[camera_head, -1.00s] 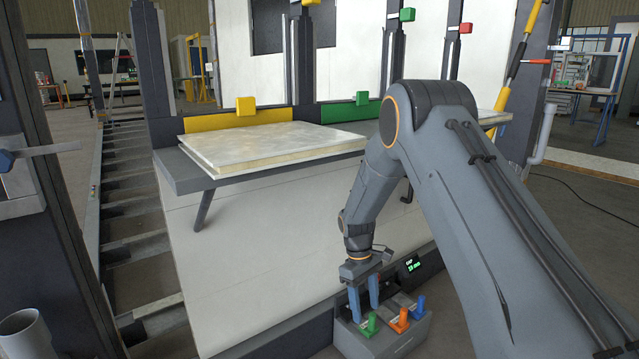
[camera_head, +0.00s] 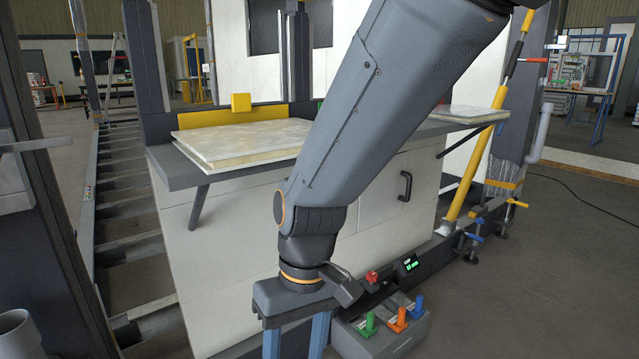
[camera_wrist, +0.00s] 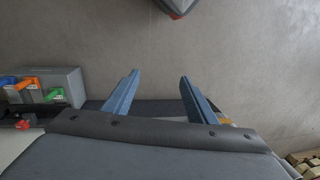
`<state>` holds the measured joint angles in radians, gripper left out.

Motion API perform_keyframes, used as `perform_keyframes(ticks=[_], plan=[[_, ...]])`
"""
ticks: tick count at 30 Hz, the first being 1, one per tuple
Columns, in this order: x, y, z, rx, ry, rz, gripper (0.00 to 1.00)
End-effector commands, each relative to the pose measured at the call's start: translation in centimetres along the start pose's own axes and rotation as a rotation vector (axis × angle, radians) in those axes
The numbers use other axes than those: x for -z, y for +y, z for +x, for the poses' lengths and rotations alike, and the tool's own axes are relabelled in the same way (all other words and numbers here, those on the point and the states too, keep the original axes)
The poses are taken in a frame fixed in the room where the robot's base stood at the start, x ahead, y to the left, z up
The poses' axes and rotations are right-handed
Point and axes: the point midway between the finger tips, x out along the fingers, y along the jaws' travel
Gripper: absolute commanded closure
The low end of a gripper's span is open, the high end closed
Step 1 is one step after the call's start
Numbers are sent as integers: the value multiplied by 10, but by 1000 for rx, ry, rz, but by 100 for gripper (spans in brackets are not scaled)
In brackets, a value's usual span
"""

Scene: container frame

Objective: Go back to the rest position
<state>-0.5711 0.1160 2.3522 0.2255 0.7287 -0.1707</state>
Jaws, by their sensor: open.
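My gripper (camera_head: 296,340) hangs pointing down at the lower middle of the head view, left of the control box. Its two blue fingers stand apart with nothing between them, and their tips run toward the bottom edge. In the wrist view my gripper (camera_wrist: 154,88) also shows open and empty, with bare grey floor past the fingertips. The control box (camera_head: 385,345) carries a green lever (camera_head: 369,325), an orange lever (camera_head: 400,319) and a blue lever (camera_head: 418,307). The box also shows in the wrist view (camera_wrist: 68,82), to the left of the fingers and apart from them.
A pale panel (camera_head: 240,143) lies on the grey shelf (camera_head: 180,175) behind my arm. A small green display (camera_head: 409,265) and a red knob (camera_head: 372,277) sit on the dark rail. A yellow strut (camera_head: 476,160) stands at right. The floor (camera_head: 540,270) at right is mostly clear.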

Motion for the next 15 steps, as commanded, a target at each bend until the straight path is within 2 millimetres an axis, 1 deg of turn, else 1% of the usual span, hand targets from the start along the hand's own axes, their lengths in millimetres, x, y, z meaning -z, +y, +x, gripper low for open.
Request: perform_keyframes(ticks=[1,3,6,9,15], plan=[[-17,-15,-6,15,18,-8,48],[-37,-31,-11,34,36,-12,48],[-56,-42,-19,45,56,-14,48],[-69,-46,-29,40,71,-19,48],[-84,-45,-49,14,99,-23,48]])
